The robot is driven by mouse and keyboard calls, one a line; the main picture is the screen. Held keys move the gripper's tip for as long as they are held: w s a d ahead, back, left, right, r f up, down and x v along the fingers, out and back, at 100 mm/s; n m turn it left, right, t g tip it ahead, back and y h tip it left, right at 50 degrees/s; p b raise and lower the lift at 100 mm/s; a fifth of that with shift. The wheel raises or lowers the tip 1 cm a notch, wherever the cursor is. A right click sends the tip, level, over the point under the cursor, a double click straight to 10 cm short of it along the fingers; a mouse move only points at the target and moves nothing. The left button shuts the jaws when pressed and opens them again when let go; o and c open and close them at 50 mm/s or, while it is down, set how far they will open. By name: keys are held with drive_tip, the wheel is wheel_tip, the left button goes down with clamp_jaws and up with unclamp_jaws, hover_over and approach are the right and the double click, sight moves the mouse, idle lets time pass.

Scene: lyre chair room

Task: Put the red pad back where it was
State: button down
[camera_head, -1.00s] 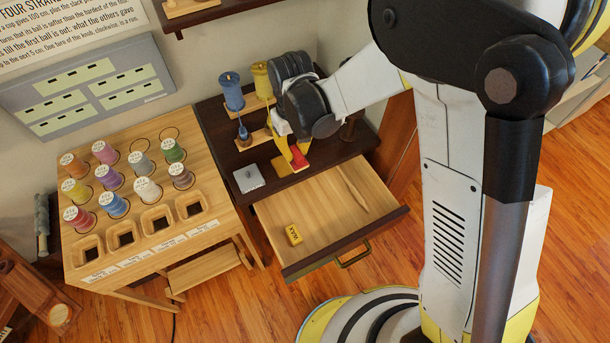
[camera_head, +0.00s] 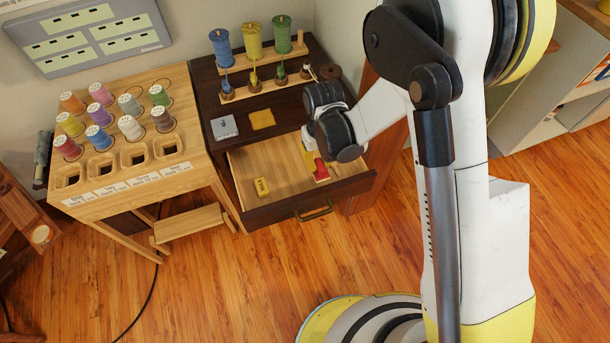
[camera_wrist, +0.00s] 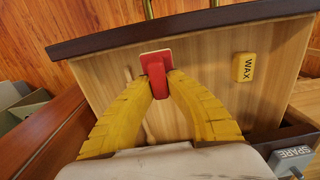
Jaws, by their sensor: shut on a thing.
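The red pad (camera_head: 321,171) is a small red block with a raised handle. In the wrist view the red pad (camera_wrist: 156,76) sits between the yellow fingertips of my gripper (camera_wrist: 158,84), which is shut on its handle. My gripper (camera_head: 312,158) is over the right part of the open drawer (camera_head: 268,214) in the head view. The wrist view shows the drawer's wooden floor (camera_wrist: 205,75) behind the pad. I cannot tell whether the pad touches that floor.
A yellow wax block (camera_head: 262,187) lies in the drawer's left part. A grey SPARE block (camera_head: 224,127) and a flat yellow piece (camera_head: 262,118) lie on the dark cabinet top. A wooden table (camera_head: 124,180) with several spools stands at left.

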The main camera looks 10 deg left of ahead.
drive_tip(key=b, duration=0.2)
hover_over(302, 177)
wheel_tip(302, 177, down, 3)
drive_tip(key=shift+w+f, duration=0.1)
drive_tip(key=shift+f+b, duration=0.85)
drive_tip(key=shift+f, duration=1.1)
drive_tip(key=shift+f, duration=0.15)
drive_tip(key=c, duration=1.5)
unclamp_jaws()
wheel_tip(302, 177, up, 12)
drive_tip(key=p, duration=0.5)
drive_tip(key=shift+r, duration=0.2)
drive_tip(key=shift+d, duration=0.1)
